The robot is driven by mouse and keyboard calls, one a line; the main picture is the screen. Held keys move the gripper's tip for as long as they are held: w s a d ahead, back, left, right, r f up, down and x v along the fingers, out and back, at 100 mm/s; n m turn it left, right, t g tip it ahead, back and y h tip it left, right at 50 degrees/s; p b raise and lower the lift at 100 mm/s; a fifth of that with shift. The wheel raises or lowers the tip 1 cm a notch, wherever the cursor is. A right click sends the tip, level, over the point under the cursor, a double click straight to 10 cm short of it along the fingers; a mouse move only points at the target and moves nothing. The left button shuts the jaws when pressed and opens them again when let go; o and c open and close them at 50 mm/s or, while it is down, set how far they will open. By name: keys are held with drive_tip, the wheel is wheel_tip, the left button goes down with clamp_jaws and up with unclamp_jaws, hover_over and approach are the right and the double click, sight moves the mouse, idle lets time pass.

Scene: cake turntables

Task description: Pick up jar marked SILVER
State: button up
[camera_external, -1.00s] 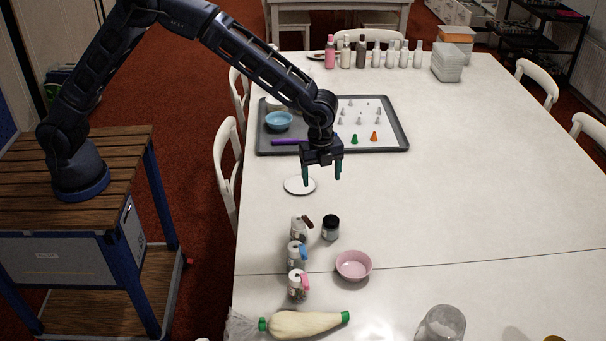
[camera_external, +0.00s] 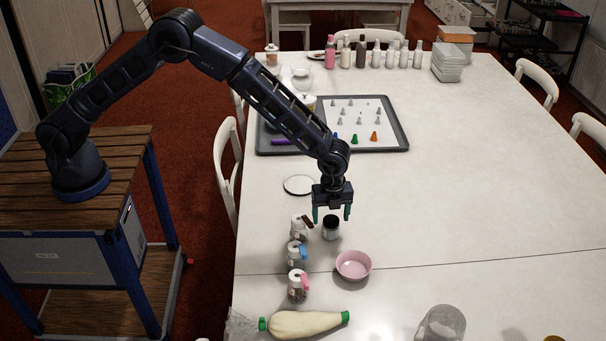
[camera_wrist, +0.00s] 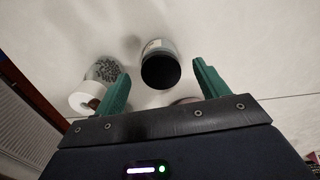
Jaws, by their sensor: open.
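A small jar with a black lid (camera_external: 331,228) stands upright on the white table; its label cannot be read. In the wrist view the same black-lidded jar (camera_wrist: 160,66) shows ahead of and between the fingertips. My gripper (camera_external: 332,212) is open and empty, pointing down just above the jar, its fingers to either side of the lid as seen from outside. In the wrist view my gripper (camera_wrist: 160,85) has its two green fingers spread apart. I cannot tell whether a finger touches the jar. No word SILVER is legible in either view.
A shaker with a brown clip (camera_external: 299,229) stands close left of the jar, with a blue-clipped one (camera_external: 297,254) and a pink-clipped one (camera_external: 298,286) nearer the camera. A pink bowl (camera_external: 353,265) sits to the lower right. The table's right side is clear.

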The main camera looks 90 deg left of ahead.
sight(331, 220)
wheel_tip(331, 220, down, 5)
idle(0.3)
drive_tip(key=shift+d, duration=0.1)
drive_tip(key=c, duration=1.1)
